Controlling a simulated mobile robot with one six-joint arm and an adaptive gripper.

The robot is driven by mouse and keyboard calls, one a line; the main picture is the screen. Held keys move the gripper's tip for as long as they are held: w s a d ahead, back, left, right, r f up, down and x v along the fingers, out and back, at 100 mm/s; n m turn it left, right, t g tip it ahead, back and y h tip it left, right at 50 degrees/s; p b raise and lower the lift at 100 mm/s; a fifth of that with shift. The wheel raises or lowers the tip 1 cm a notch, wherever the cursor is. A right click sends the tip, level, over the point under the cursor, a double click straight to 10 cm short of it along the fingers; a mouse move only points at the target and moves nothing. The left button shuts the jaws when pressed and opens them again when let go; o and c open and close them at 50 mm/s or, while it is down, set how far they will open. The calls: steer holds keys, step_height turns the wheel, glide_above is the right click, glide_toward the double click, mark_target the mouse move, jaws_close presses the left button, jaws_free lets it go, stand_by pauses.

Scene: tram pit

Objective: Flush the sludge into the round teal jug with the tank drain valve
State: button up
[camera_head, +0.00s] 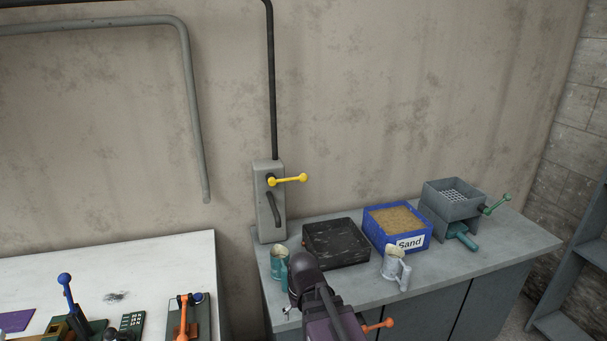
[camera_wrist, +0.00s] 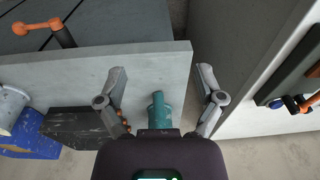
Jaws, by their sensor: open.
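The round teal jug (camera_head: 280,268) stands upright at the left end of the grey counter. In the wrist view the teal jug (camera_wrist: 157,108) lies between the spread fingers of my gripper (camera_wrist: 161,72), close to the palm; its lower end is hidden by the gripper body. The gripper is open, and I see no clear contact with the jug. An orange-ended lever (camera_head: 378,325) sticks out at the counter's front and also shows in the wrist view (camera_wrist: 40,27). A yellow lever (camera_head: 287,180) is on the grey wall box. I cannot tell which is the drain valve.
A black tray (camera_head: 336,255), a blue sand box (camera_head: 418,243), a pale jug (camera_head: 391,262) and a grey sieve box (camera_head: 447,208) with a green crank stand on the counter (camera_head: 480,262). A white table (camera_head: 150,262) with blue and orange levers stands left, across a gap.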

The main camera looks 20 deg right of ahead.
steer(key=w+a+r+n+t+y, duration=0.1)
steer(key=w+t+y, duration=0.1)
steer(key=w, duration=0.3)
steer(key=w+a+r+t+y, duration=0.1)
steer(key=w+y, duration=0.1)
steer(key=w, duration=0.2)
steer(key=m+t+h, duration=0.1)
steer(key=m+t, duration=0.5)
steer(key=t, duration=0.8)
glide_toward(306, 179)
steer(key=s, duration=0.2)
steer(key=shift+d, duration=0.2)
steer(key=shift+w, duration=0.1)
steer(key=w+a, duration=0.1)
steer(key=w, duration=0.8)
steer(key=w+a, duration=0.1)
steer(key=w, duration=0.3)
steer(key=shift+w+a, duration=0.2)
steer(key=shift+a, duration=0.2)
steer(key=shift+r, duration=0.1)
jaws_close()
